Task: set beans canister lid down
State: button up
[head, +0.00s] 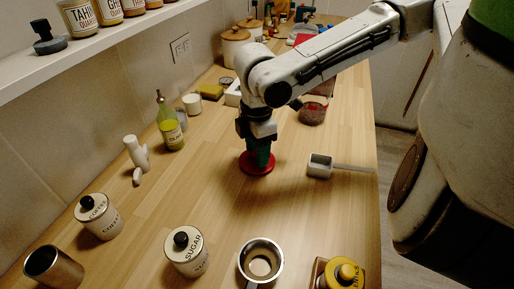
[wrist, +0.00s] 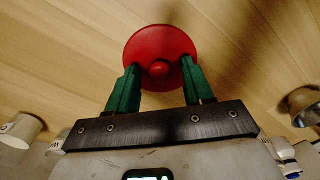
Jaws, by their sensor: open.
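A round red lid (head: 256,165) with a small red knob appears to lie flat on the wooden counter, below my arm. In the wrist view the red lid (wrist: 160,45) is just beyond the fingertips. My gripper (head: 261,158) points down over it. The green fingers of my gripper (wrist: 158,74) are spread apart, one on each side of the knob, with gaps visible between. No lettering shows on the lid, and I cannot tell which open container is the beans canister.
A grey scoop-like cup (head: 320,166) with a long handle lies right of the lid. The coffee canister (head: 98,217), sugar canister (head: 187,254), open metal cup (head: 261,262) and yellow-lidded jar (head: 344,272) stand in front. An oil bottle (head: 171,130) stands left. The counter around the lid is clear.

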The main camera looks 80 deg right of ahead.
notch_tip(320, 180, up, 12)
jog(key=p, duration=0.2)
jog(key=shift+r+p, duration=0.2)
jog(key=shift+p, duration=0.15)
